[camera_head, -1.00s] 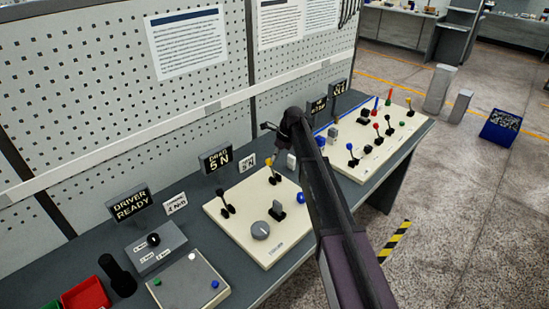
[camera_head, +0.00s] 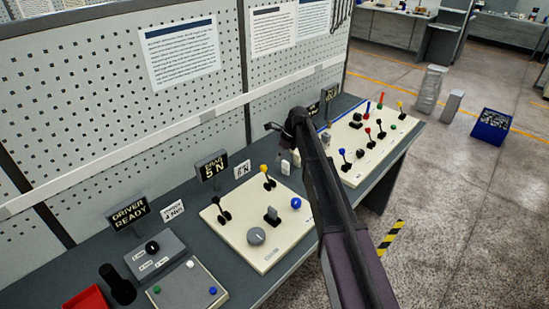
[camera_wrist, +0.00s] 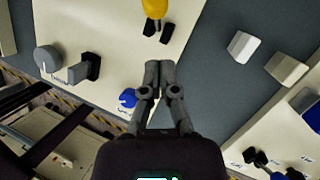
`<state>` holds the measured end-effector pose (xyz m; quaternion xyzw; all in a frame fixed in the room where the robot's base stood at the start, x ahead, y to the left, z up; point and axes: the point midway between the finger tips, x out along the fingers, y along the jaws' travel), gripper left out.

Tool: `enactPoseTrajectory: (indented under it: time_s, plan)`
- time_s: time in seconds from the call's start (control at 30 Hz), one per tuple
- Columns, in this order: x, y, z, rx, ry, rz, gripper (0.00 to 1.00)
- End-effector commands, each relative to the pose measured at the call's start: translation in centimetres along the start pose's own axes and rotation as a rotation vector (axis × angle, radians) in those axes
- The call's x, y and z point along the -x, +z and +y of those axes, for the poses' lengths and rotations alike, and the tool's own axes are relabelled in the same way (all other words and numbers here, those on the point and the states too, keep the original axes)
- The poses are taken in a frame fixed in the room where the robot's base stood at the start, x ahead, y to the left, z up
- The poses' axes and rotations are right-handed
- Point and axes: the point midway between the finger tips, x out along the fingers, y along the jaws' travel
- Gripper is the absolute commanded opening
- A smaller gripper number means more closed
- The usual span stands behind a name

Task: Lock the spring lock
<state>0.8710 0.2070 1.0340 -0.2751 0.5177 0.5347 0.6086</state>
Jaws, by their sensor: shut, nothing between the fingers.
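The cream control panel (camera_head: 237,233) lies on the bench. It carries a yellow-knobbed lever (camera_head: 264,169), a black lever (camera_head: 219,205), a grey dial (camera_head: 256,236), a dark switch (camera_head: 272,215) and a blue knob (camera_head: 296,203). I cannot tell which part is the spring lock. In the wrist view the yellow knob (camera_wrist: 154,7) is at the top edge, beyond my fingertips, and the blue knob (camera_wrist: 128,98) is just left of my fingers. My gripper (camera_wrist: 160,66) is shut and empty, seen over the panel's edge and apparently above it. In the head view my arm hides part of the bench.
Two small white blocks (camera_wrist: 242,46) (camera_wrist: 285,68) stand on the bench between the panels. A second panel (camera_head: 365,165) with several coloured levers is to the right. A grey box (camera_head: 155,253) and a display sign (camera_head: 212,166) stand nearby. A pegboard wall (camera_head: 100,110) rises behind.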

Motion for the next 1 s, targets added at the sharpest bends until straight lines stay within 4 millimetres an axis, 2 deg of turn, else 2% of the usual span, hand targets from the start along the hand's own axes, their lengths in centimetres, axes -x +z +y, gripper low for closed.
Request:
enactPoseTrajectory:
  time_s: [0.03, 0.6, 1.0]
  plan:
    - [0.9, 0.2, 0.0, 0.000, 0.000, 0.000, 0.00]
    - [5.9, 0.7, -0.1, 0.000, 0.001, 0.001, 0.00]
    - [8.0, 0.8, -0.1, 0.002, 0.001, 0.001, 0.00]
